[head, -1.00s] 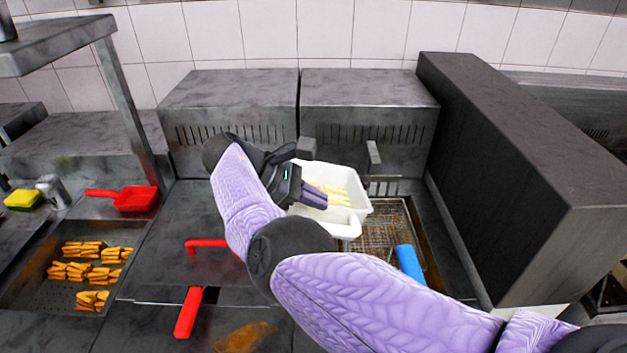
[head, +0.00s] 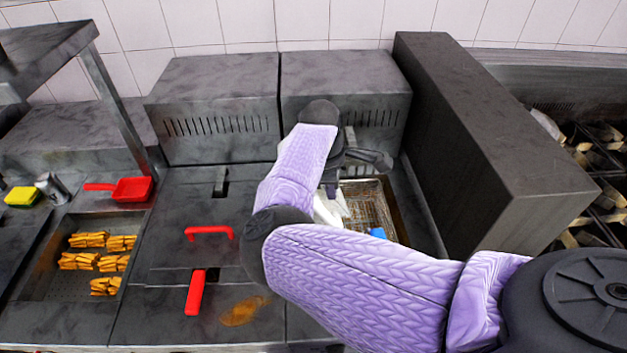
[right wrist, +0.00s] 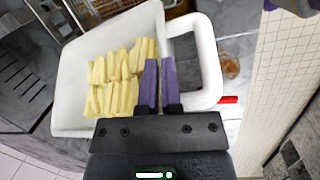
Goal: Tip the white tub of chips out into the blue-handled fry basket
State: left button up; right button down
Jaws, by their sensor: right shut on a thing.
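The white tub (right wrist: 72,78) fills much of the right wrist view and holds a pile of pale yellow chips (right wrist: 118,78). Its loop handle (right wrist: 208,60) is on the right there. My right gripper (right wrist: 158,62) is shut on the tub's wall on the handle side. In the head view my purple arm hides most of the tub (head: 327,209); I cannot tell its tilt. The fry basket (head: 368,203) is wire mesh, just right of the tub, with part of its blue handle (head: 378,232) showing. My left gripper is out of view.
A tall dark block (head: 490,130) stands right of the basket, and two vented steel housings (head: 345,85) stand behind. A red handle (head: 195,292) and a red bar (head: 208,232) lie left of my arm. Orange fries (head: 88,240) lie in a sunken tray further left.

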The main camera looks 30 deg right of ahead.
jog(key=shift+s+d+f+t+y+b, duration=0.3)
jog(key=shift+d+f+t+y+b, duration=0.15)
jog(key=shift+d+y+b, duration=0.2)
jog(key=d+y+p, duration=0.1)
jog(key=s+d+y+p, duration=0.1)
jog(key=shift+r+t+p, duration=0.15)
jog(key=shift+t+p, duration=0.15)
jog(key=shift+t, duration=0.05)
jog(key=s+d+f+t+y+b, duration=0.3)
jog(key=d+f+t+y+b, duration=0.1)
jog(key=d+y, duration=0.3)
jog(key=shift+s+f+b, duration=0.15)
jog(key=shift+s+b, duration=0.25)
jog(key=shift+b, duration=0.45)
